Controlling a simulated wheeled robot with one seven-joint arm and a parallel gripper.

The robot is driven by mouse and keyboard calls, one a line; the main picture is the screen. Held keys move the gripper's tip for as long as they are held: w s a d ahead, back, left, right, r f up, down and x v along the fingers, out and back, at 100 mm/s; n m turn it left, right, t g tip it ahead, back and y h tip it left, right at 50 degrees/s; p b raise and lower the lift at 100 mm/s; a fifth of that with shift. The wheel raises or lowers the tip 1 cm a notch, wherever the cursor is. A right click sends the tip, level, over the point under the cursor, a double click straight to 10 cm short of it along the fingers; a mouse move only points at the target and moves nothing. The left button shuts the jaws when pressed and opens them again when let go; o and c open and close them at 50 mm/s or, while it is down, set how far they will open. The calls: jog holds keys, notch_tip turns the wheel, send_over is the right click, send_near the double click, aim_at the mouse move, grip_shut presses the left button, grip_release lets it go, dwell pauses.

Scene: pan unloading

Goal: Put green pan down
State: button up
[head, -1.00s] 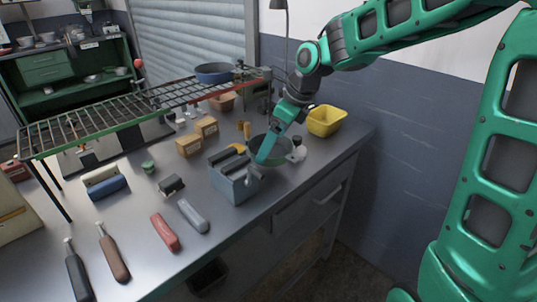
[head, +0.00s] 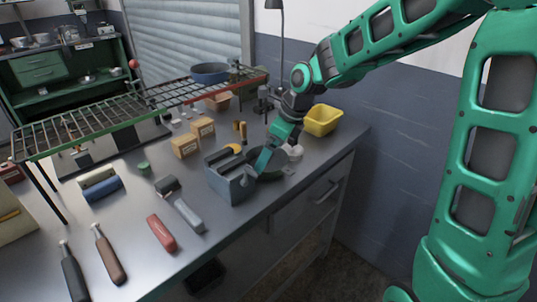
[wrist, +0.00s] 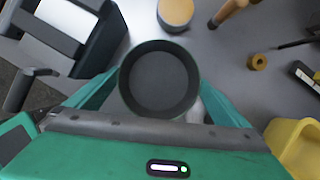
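The green pan (head: 270,160) is a dark grey-green round pan at the right end of the workbench, just right of a blue-grey metal box. It is level and low over the bench top; I cannot tell for sure that it touches. In the wrist view the pan (wrist: 160,80) lies between the fingers of my gripper (wrist: 159,90), one finger at each side of its rim. My gripper (head: 266,155) points down at the pan, its near finger covering part of the wall. The fingers appear shut on the pan's sides.
The blue-grey box (head: 232,180) stands close on the pan's left. A yellow bin (head: 323,119) is behind it to the right. A wire rack (head: 110,115) with a blue pan (head: 210,72) spans the back. Tools lie along the front left; the bench edge is near.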

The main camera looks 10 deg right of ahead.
jog(key=shift+r, duration=0.1)
jog(key=v, duration=1.2)
